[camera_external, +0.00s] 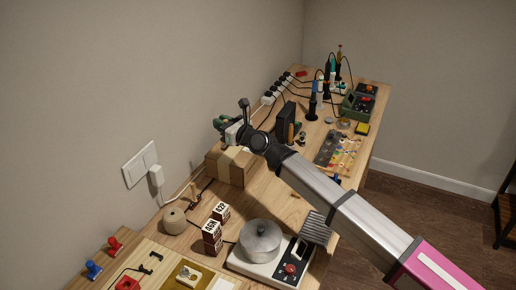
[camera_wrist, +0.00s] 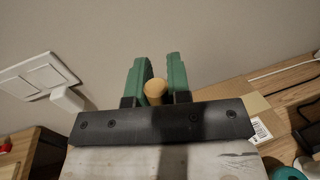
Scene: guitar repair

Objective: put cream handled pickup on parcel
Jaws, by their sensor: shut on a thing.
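My gripper (camera_external: 231,114) is raised above the parcel at the back left of the bench, near the wall. In the wrist view its two green fingers (camera_wrist: 156,66) are shut on a rounded, tan-cream handle (camera_wrist: 155,92), which I take for the cream handled pickup. The rest of the pickup is hidden by the gripper, and I cannot pick it out in the external view. The parcel (camera_external: 226,172) is a brown cardboard box with tape, sitting on the bench under my gripper. Its edge and white label also show in the wrist view (camera_wrist: 262,110).
A black upright holder (camera_external: 285,121) stands right of the parcel. Two brown boxes (camera_external: 212,238), a twine spool (camera_external: 174,221) and a metal pot (camera_external: 261,239) stand nearer. A power strip (camera_external: 282,85) runs along the wall. A wall plug (camera_external: 156,175) juts out left of the parcel.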

